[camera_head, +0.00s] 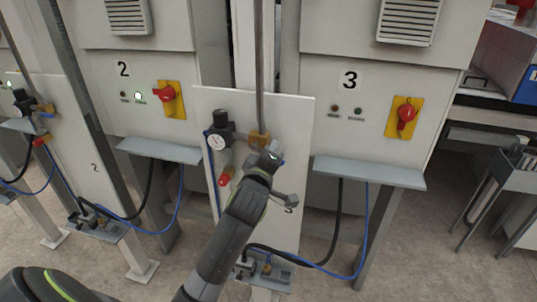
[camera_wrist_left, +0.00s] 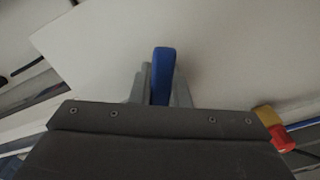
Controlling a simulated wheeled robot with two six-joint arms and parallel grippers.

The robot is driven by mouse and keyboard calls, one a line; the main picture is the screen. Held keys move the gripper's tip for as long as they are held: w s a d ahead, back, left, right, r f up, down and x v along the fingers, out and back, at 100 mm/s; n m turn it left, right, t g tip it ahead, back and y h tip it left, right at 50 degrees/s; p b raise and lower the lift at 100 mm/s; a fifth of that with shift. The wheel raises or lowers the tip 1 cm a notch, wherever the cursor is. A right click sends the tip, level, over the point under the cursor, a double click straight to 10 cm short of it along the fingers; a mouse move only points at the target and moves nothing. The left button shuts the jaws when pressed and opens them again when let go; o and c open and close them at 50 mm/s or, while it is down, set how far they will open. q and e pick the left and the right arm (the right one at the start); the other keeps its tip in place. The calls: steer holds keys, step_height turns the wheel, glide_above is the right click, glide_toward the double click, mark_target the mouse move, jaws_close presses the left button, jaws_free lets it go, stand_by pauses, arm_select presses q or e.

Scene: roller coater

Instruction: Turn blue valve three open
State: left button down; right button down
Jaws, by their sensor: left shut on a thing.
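The blue valve handle (camera_wrist_left: 163,68) stands upright between the fingers of my left gripper (camera_wrist_left: 160,88) in the left wrist view. The gripper is shut on it. In the head view my left gripper (camera_head: 272,157) is at the white valve panel (camera_head: 290,115) between cabinets 2 and 3, just right of the brass pipe fitting (camera_head: 258,139). The gripper and wrist hide the blue handle there. A 3 shows partly on the lower part of this panel, beside my wrist. My right gripper is not in view.
A black regulator with a gauge (camera_head: 216,142) and a red-ended part (camera_head: 224,180) sit left of my gripper. Cabinet 3 has a red switch on a yellow plate (camera_head: 406,117) and a grey ledge (camera_head: 369,172). A vertical pipe (camera_head: 259,70) runs above the fitting. Hoses hang below.

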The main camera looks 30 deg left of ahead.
arm_select(q)
steer(key=n, duration=0.1)
steer(key=r+n, duration=0.1)
steer(key=n, duration=0.3)
steer(key=shift+d+r, duration=0.2)
steer(key=shift+r, duration=0.2)
steer(key=shift+n, duration=0.3)
steer(key=c, duration=1.4)
jaws_free()
